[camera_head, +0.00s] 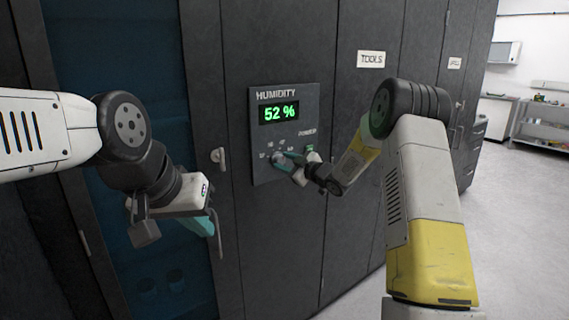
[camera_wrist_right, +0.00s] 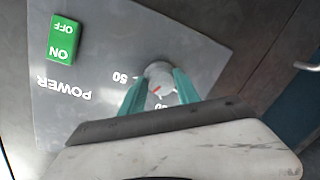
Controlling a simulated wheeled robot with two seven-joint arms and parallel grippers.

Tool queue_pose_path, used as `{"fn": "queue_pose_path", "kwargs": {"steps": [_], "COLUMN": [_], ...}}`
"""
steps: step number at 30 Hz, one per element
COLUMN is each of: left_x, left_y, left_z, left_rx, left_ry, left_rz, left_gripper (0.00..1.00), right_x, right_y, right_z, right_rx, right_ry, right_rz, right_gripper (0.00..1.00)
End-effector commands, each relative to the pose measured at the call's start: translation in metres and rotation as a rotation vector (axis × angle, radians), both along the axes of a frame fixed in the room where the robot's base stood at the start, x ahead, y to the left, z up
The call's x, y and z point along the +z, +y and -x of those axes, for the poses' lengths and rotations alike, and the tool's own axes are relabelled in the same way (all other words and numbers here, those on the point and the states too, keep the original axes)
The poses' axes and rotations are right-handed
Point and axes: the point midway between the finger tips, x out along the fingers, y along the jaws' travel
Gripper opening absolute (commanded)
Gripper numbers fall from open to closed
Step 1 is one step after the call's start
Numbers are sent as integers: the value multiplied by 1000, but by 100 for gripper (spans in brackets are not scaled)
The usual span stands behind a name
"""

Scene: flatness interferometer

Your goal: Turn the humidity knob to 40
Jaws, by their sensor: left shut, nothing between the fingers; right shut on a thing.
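The humidity panel (camera_head: 262,133) is a dark grey plate on the cabinet front, with a green display (camera_head: 280,112) reading 52 %. The round grey knob (camera_wrist_right: 160,82) with a red mark sits low on the panel; a "50" label shows beside it in the right wrist view, and other labels are partly hidden. My right gripper (camera_wrist_right: 157,92) is shut on the knob, its teal fingers on either side; in the head view it (camera_head: 287,163) covers most of the knob. My left gripper (camera_head: 212,232) is shut and empty, in front of the blue glass door, apart from the panel.
A green ON/OFF power switch (camera_wrist_right: 62,38) is close to the knob; it also shows in the head view (camera_head: 311,149). A door handle (camera_head: 218,157) is left of the panel. A "TOOLS" label (camera_head: 371,59) marks the cabinet to the right. Open floor (camera_head: 520,200) lies at the far right.

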Motion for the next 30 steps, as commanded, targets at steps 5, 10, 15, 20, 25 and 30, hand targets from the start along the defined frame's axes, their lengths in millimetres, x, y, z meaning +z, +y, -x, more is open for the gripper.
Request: {"fn": "queue_pose_path", "kwargs": {"steps": [5,10,15,20,25,30], "left_x": [0,0,0,0,0,0], "left_y": [0,0,0,0,0,0], "left_z": [0,0,0,0,0,0], "left_rx": [0,0,0,0,0,0], "left_ry": [0,0,0,0,0,0], "left_rz": [0,0,0,0,0,0], "left_gripper": [0,0,0,0,0,0], "right_x": [0,0,0,0,0,0], "right_y": [2,2,2,2,2,1], "right_z": [1,1,1,1,1,0], "right_rx": [4,3,4,4,3,2], "right_ry": [-34,-49,-52,-51,-51,-51], "right_rz": [49,67,73,72,71,71], "right_gripper": [0,0,0,0,59,59]}}
